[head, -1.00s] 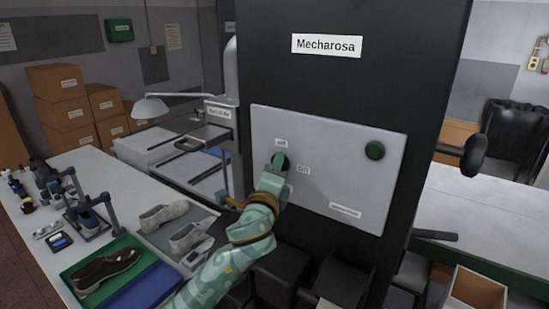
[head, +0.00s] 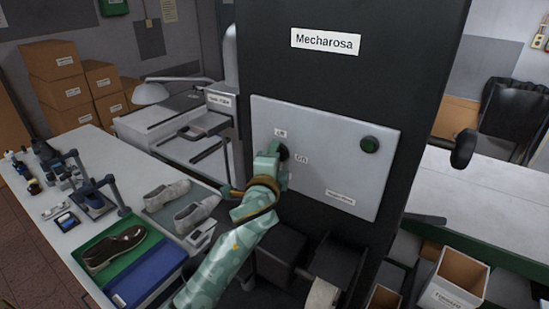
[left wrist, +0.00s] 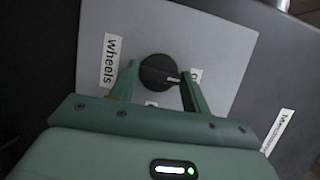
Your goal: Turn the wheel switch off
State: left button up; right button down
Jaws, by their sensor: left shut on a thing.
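The wheel switch is a round black knob (left wrist: 158,74) on a light grey panel (left wrist: 215,40), beside a label reading "Wheels" (left wrist: 110,60) in the left wrist view. My left gripper (left wrist: 158,82) has its fingers on both sides of the knob and is shut on it. The knob's white mark points right, away from "Wheels", toward a small label partly hidden by a finger. In the head view my left gripper (head: 274,157) covers much of the knob (head: 283,152). A small label sits above it and another to its right; both are blurred. My right gripper is not in view.
A white table (head: 60,222) with shoes and trays stands at left.

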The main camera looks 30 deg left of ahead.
pick_arm(q)
jog(key=o, duration=0.9)
jog(key=shift+b+v, duration=1.9)
jog(key=shift+v, duration=6.3)
jog(key=shift+a, duration=0.1)
